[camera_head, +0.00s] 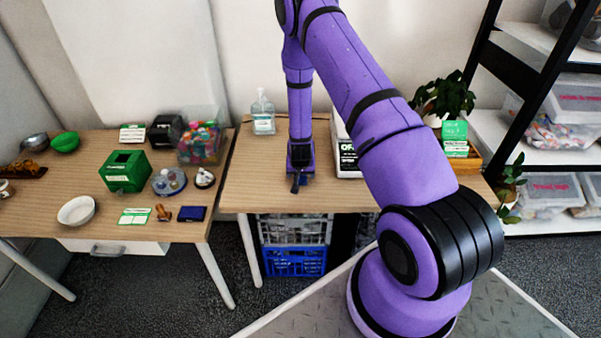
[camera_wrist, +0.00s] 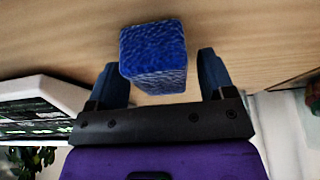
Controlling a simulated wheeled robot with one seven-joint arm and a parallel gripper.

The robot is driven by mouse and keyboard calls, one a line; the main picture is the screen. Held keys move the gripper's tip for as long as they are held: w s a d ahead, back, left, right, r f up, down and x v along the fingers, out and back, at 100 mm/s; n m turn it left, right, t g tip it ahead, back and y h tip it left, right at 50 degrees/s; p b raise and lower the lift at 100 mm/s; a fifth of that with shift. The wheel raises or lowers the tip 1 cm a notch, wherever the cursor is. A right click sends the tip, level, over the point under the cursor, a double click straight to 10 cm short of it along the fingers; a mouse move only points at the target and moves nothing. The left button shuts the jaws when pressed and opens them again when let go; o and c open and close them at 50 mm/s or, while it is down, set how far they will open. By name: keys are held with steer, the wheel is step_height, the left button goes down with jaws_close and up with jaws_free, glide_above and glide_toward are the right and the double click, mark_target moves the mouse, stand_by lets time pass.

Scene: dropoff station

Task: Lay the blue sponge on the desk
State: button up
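The blue sponge (camera_wrist: 155,58) shows in the wrist view as a textured block with its far end against or close to the wooden desk (camera_wrist: 235,30). My gripper (camera_wrist: 165,75) has one finger on each side of it. A gap shows between the sponge and the right finger; the left finger is close beside it. The fingers look open around the sponge. In the head view, my gripper (camera_head: 299,182) points down low over the right desk (camera_head: 250,185). The sponge is mostly hidden there. I cannot tell whether it fully rests on the desk.
A sanitizer bottle (camera_head: 263,113) stands behind left of my gripper. A white box (camera_head: 346,158) stands close on the right. A plant (camera_head: 444,95) and a card holder (camera_head: 456,145) are farther right. The left table (camera_head: 100,180) holds several items. The desk's front left is clear.

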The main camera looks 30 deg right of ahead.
steer(key=s+a+r+n+y, duration=0.1)
steer(key=s+a+r, duration=0.25)
steer(key=r, duration=0.95)
steer(key=s+a+r+n+t+y, duration=0.1)
steer(key=s+a+r, duration=0.25)
steer(key=r, duration=0.95)
steer(key=s+a+r+n+y, duration=0.1)
steer(key=s+a+r, duration=0.25)
steer(key=r, duration=0.95)
steer(key=s+a+r+n, duration=0.2)
steer(key=s+r, duration=0.5)
steer(key=s, duration=0.4)
steer(key=s+a+r+n, duration=0.1)
steer(key=s+a+r, duration=0.2)
steer(key=s+r, duration=0.5)
steer(key=s, duration=0.4)
steer(key=shift+s+r+n, duration=0.3)
steer(key=shift+n, duration=0.1)
